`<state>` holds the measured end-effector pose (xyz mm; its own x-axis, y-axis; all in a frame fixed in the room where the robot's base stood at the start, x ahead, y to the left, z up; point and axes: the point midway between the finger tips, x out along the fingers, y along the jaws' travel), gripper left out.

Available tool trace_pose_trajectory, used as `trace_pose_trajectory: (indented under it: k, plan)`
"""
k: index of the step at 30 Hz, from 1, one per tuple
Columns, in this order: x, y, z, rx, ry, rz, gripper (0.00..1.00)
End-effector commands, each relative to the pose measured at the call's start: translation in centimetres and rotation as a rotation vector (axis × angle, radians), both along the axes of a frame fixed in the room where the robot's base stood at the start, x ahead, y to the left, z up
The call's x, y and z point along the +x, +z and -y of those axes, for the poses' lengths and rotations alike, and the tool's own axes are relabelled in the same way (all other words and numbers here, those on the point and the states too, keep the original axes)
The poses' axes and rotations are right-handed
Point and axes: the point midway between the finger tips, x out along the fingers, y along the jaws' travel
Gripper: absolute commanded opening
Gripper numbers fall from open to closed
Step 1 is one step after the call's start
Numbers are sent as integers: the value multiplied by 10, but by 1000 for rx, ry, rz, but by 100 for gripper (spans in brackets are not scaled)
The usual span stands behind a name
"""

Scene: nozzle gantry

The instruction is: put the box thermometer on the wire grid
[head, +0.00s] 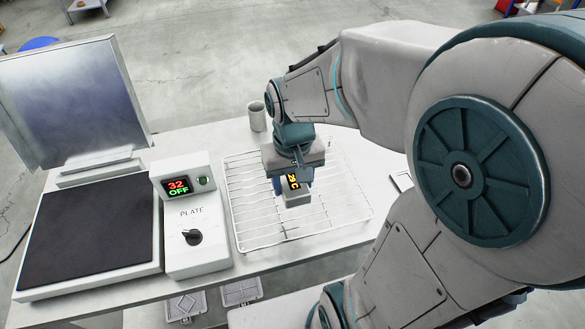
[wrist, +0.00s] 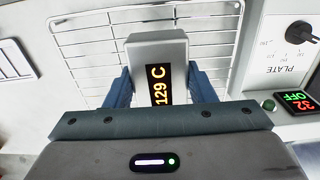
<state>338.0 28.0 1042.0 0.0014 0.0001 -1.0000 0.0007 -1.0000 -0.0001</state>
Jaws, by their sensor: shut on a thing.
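The box thermometer (head: 297,195) is a small pale box with a dark display. In the wrist view the box (wrist: 158,50) shows yellow digits reading "129 C". My gripper (head: 291,187) is shut on it, with one blue finger on each side of the box. The wire grid (head: 252,232) lies on the white table, and the gripper and box are over its middle. Its bars (wrist: 85,55) show behind the box in the wrist view. I cannot tell whether the box touches the grid. The fingertips are partly hidden behind the box.
A plate control box (head: 198,250) with a knob and a display reading "32 OFF" stands left of the grid. Further left is a dark hot plate (head: 90,235) with a raised metal lid (head: 70,100). A grey cup (head: 257,117) stands behind the grid. Bare table shows behind the control box.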

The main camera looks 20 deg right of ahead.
Motion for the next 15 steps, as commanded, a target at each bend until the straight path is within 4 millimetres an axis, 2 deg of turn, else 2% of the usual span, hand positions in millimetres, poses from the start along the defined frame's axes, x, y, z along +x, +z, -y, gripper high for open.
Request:
trace_pose_trajectory:
  k: [15]
  plan:
    - [70, -48, 43, 0, -3, -4, 14]
